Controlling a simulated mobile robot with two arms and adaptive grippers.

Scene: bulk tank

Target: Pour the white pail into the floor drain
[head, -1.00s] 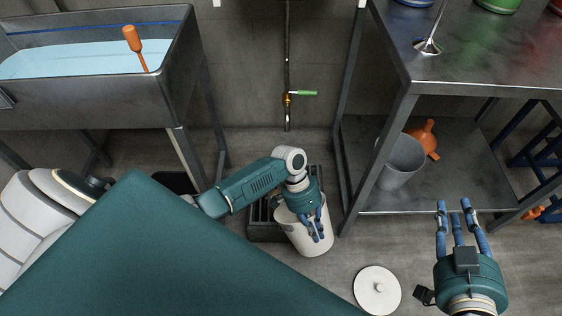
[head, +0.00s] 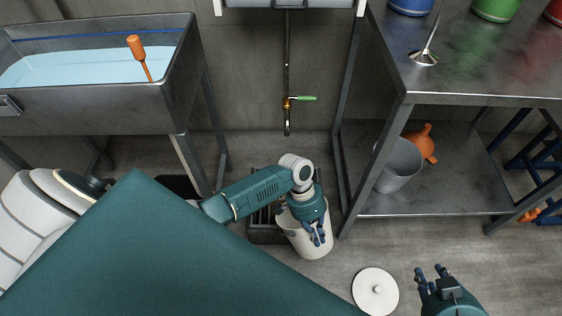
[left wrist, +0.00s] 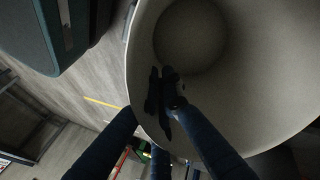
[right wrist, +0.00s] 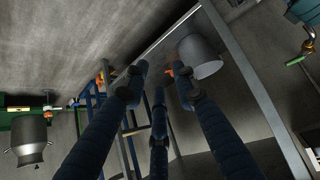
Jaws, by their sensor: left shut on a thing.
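The white pail (head: 308,246) looks roughly upright at the right side of the dark floor drain grate (head: 262,236), overlapping its edge in the head view. I cannot tell if it touches the floor. My left gripper (head: 317,234) is shut on the pail's rim, with fingers on its near wall. In the left wrist view the pail (left wrist: 250,60) fills the right side, and its inside looks pale and plain; the gripper (left wrist: 165,100) crosses its rim. My right gripper (head: 432,274) is empty with fingers spread, right of the pail; its fingers also show in the right wrist view (right wrist: 150,85).
A round white lid (head: 376,292) lies on the floor. A steel table (head: 470,75) at right has a grey bucket (head: 400,166) and orange funnel (head: 421,143) on its lower shelf. A water-filled sink (head: 95,105) stands at left. A green-handled tap (head: 300,98) is above the drain.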

